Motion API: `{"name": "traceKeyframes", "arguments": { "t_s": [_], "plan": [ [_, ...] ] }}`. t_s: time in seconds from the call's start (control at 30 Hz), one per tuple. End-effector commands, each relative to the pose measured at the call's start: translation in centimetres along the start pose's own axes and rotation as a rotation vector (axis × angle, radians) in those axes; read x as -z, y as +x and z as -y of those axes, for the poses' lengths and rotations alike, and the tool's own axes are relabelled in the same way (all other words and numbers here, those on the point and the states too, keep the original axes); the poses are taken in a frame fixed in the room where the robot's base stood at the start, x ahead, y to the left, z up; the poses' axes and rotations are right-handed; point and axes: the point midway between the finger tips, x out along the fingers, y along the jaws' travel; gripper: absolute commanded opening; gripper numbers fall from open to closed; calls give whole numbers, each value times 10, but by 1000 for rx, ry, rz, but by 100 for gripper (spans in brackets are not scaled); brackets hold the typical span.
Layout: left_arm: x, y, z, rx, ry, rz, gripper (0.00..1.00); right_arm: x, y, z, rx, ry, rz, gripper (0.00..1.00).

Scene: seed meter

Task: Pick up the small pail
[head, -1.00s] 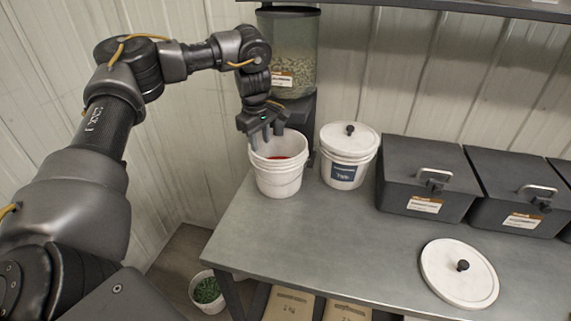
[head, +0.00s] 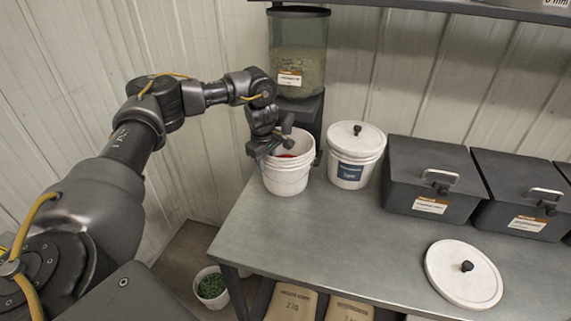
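A small open white pail (head: 287,179) stands upright on the left end of the grey table, under the seed dispenser. Something red shows inside it. My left gripper (head: 268,160) is at the pail's left rim, pointing down. Its fingers are dark and partly overlap the rim, so I cannot tell whether they are apart or closed on it. My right gripper is not in view.
A seed dispenser (head: 298,62) stands behind the pail. A loose white lid (head: 463,282) lies at the front right. The table's middle front (head: 340,235) is clear.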

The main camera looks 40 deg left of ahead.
Motion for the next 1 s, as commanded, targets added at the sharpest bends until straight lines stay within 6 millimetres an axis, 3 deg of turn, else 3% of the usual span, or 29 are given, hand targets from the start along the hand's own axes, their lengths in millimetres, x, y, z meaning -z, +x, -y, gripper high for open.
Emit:
{"name": "traceKeyframes", "arguments": {
  "t_s": [0.27,0.53,1.0],
  "plan": [
    [0,4,0,-1,0,0,34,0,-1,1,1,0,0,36],
    [0,4,0,-1,0,0,0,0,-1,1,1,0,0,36],
    [0,3,-1,-4,-1,0,0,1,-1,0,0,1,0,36]
  ]
}}
